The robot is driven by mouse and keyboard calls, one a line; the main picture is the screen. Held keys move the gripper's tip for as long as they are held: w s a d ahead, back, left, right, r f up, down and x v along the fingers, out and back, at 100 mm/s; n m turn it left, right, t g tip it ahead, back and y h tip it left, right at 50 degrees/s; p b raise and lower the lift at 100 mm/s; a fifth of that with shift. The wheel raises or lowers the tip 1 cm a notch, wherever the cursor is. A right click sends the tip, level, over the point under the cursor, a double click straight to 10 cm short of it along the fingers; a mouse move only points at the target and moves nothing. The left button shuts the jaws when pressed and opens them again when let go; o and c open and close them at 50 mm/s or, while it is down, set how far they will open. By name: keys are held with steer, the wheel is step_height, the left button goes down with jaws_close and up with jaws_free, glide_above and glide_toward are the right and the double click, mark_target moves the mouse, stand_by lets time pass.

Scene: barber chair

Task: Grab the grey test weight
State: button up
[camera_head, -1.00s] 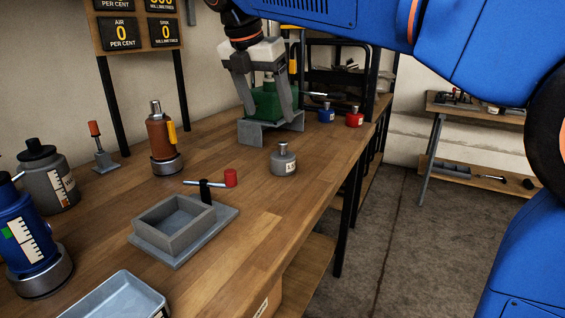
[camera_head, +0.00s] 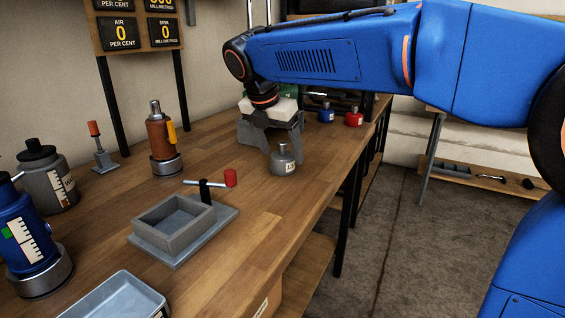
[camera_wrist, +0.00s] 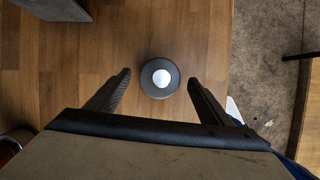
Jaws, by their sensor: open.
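The grey test weight (camera_head: 284,163) stands upright on the wooden workbench, with a narrow neck and a small pale label. In the wrist view it shows from above as a dark disc with a bright round top (camera_wrist: 161,78). My gripper (camera_head: 283,145) is open and points down over it. In the wrist view the fingertips of my gripper (camera_wrist: 159,78) lie to the left and right of the weight, with visible gaps on both sides. I cannot tell exactly how high the fingertips are relative to the weight's neck.
The blue weight (camera_head: 326,114) and red weight (camera_head: 354,117) stand behind, to the right. A grey square tray (camera_head: 172,222) and a red-ended lever (camera_head: 230,178) lie nearer. A green object behind my gripper is mostly hidden. The workbench edge (camera_head: 322,209) is close on the right.

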mark_target(282, 155)
steer(key=shift+x, duration=1.65)
jaws_close()
steer(key=shift+r, duration=0.1)
